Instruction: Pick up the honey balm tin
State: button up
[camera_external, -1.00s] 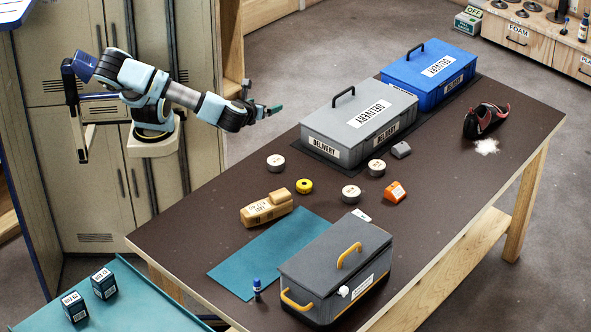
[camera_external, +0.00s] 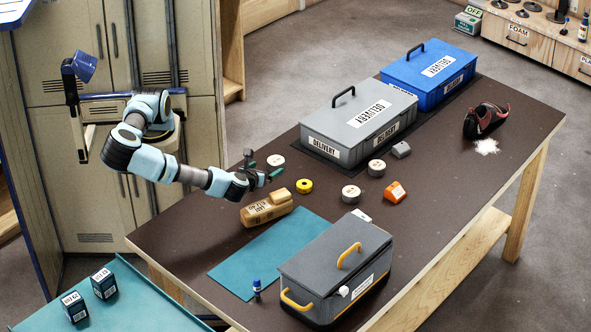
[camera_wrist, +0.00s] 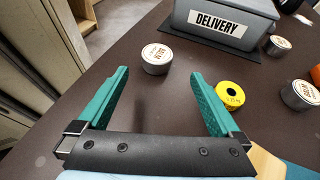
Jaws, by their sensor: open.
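Three round silver tins with pale lids lie on the dark table. One tin (camera_wrist: 156,58) is ahead of my gripper, between the lines of its fingers; it also shows in the external view (camera_external: 277,161). A second tin (camera_external: 351,194) and a third tin (camera_external: 376,167) lie further right. The lid print is too small to tell surely which is the honey balm tin. My gripper (camera_wrist: 159,76) has green fingers spread wide with nothing between them. In the external view my gripper (camera_external: 262,166) hangs above the table, close to the nearest tin.
A yellow tape roll (camera_wrist: 230,95) lies just right of the right finger. A tan block-like item (camera_external: 266,208), an orange item (camera_external: 393,192) and a grey delivery box (camera_external: 318,126) are nearby. A dark grey toolbox (camera_external: 300,268) stands at the front.

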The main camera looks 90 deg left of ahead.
aim_at(274, 164)
jog(key=x, duration=0.3)
jog(key=p+x, duration=0.1)
jog(key=x, duration=0.3)
jog(key=p+x, duration=0.1)
jog(key=x, duration=0.2)
jog(key=shift+s+a+f, duration=0.1)
jog(key=shift+a+f, duration=0.2)
jog(key=shift+a, duration=0.05)
jog(key=shift+c, duration=0.2)
jog(key=c, duration=1.4)
